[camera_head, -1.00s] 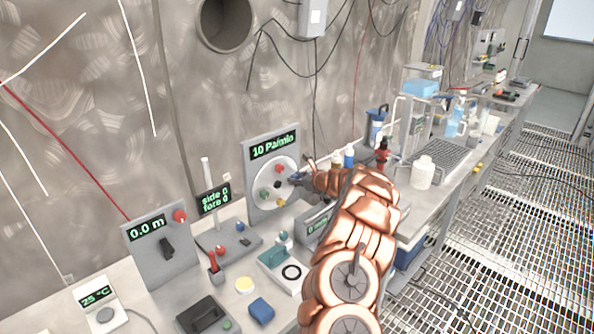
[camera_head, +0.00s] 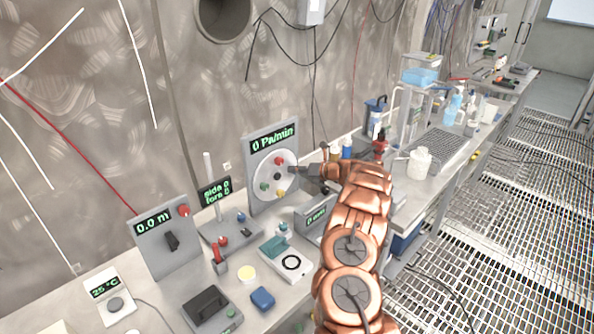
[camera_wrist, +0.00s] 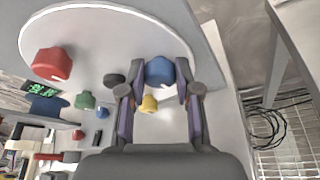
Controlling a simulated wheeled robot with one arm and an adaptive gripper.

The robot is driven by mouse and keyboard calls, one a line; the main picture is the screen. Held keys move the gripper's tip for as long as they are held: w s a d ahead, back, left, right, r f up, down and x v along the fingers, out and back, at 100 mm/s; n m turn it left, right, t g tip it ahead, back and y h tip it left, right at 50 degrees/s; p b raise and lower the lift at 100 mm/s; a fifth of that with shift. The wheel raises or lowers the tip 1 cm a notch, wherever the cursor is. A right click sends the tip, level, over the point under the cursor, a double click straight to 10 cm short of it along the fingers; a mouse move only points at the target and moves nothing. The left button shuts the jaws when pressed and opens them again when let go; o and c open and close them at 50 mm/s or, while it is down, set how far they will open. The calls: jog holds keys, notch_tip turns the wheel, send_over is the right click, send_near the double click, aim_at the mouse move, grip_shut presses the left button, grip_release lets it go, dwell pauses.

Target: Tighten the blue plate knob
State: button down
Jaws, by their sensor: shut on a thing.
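The blue plate knob (camera_wrist: 160,71) sits on the round white plate (camera_wrist: 75,25) in the wrist view. My gripper (camera_wrist: 159,82) has one finger on each side of it and is shut on it. In the head view my gripper (camera_head: 299,170) is at the right side of the plate (camera_head: 262,166) and hides the blue knob. The plate also carries a red knob (camera_wrist: 52,64), a green knob (camera_wrist: 85,100), a yellow knob (camera_wrist: 149,104) and a small black centre piece (camera_wrist: 114,80). The display (camera_head: 272,139) above the plate reads 0 Pa/min.
A grey panel (camera_head: 163,240) reading 0.0 m stands to the left. A blue block (camera_head: 262,299), a black-handled box (camera_head: 206,304) and a teal-topped device (camera_head: 274,247) lie on the bench in front.

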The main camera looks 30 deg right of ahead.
jog(key=shift+r, duration=0.1)
dwell(0.3)
jog(key=shift+d, duration=0.1)
jog(key=c, duration=0.8)
grip_release()
jog(key=v, duration=1.2)
